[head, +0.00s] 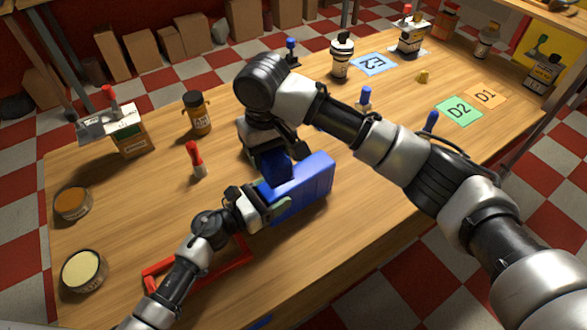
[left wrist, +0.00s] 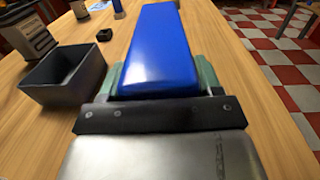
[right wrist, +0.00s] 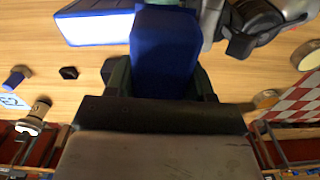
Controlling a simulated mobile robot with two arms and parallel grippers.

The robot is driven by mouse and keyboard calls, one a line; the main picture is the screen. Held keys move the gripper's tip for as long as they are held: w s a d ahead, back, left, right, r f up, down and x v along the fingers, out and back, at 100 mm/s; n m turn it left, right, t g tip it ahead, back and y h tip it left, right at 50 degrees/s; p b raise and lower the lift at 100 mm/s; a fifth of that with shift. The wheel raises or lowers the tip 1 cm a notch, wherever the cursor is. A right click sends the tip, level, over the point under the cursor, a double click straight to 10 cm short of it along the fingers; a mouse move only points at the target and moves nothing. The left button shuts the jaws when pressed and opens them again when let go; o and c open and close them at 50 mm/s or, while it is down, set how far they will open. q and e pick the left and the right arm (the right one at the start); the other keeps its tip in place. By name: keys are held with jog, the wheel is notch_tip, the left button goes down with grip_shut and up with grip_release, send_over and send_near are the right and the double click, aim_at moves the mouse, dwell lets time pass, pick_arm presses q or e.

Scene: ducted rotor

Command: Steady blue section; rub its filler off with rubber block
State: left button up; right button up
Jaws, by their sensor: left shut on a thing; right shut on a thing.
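The blue section (head: 312,180) lies on the table in the head view. My left gripper (head: 268,206) is shut on its near left end, and the left wrist view shows the section (left wrist: 162,45) between green-padded fingers. My right gripper (head: 272,152) is shut on a dark blue block (head: 276,168), which I take to be the rubber block. In the right wrist view this block (right wrist: 165,45) overlaps the edge of the blue section (right wrist: 95,28). I cannot tell whether they touch. I cannot make out any filler; part of the section is hidden.
A dark open box (left wrist: 65,75) stands beside the section. A red frame (head: 243,262) lies near my left arm, with two round tins (head: 83,270) to its left. A red-handled tool (head: 194,158) and an amber jar (head: 197,113) stand further back. Marked cards (head: 460,110) lie at right.

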pick_arm(q)
jog(key=o, duration=1.1)
jog(key=shift+c, duration=0.2)
jog(key=v, duration=1.2)
jog(key=shift+s, duration=0.1)
